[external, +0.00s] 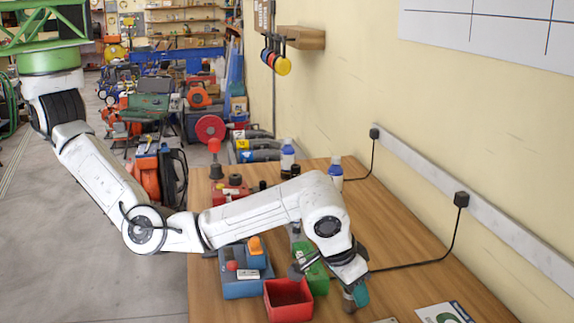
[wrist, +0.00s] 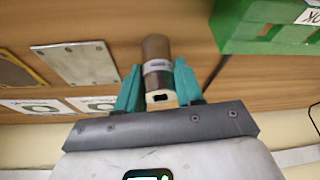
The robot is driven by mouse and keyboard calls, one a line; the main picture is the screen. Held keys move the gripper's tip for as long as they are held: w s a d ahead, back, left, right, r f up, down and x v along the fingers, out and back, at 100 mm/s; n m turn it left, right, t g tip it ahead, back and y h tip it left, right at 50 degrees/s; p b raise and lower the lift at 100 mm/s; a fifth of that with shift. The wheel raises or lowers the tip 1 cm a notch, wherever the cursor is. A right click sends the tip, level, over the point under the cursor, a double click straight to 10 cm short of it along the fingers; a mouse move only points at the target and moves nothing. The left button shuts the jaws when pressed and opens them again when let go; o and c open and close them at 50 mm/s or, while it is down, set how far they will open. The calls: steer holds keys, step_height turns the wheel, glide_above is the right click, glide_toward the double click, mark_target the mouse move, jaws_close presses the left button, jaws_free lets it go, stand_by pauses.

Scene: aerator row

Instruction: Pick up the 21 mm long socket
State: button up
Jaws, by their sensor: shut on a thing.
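The 21 mm long socket (wrist: 157,50) is a dark brown-grey cylinder with a pale band and a light near end with a dark square hole. My gripper (wrist: 158,76) has teal fingers, one on each side of the socket, and is shut on it. In the external view my gripper (external: 355,296) is low over the right part of the wooden bench, right of the red bin. The socket is mostly hidden there by the fingers. I cannot tell whether its far end touches the bench. Its size marking is not readable.
A red open bin (external: 288,302), a green bin (external: 317,280) and a blue box (external: 240,288) stand left of my gripper. The green bin is close by in the wrist view (wrist: 262,30). A grey plate (wrist: 78,63) and printed cards lie on the bench. The wall runs along the right.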

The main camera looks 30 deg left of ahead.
jaws_close()
steer(key=shift+r, duration=0.2)
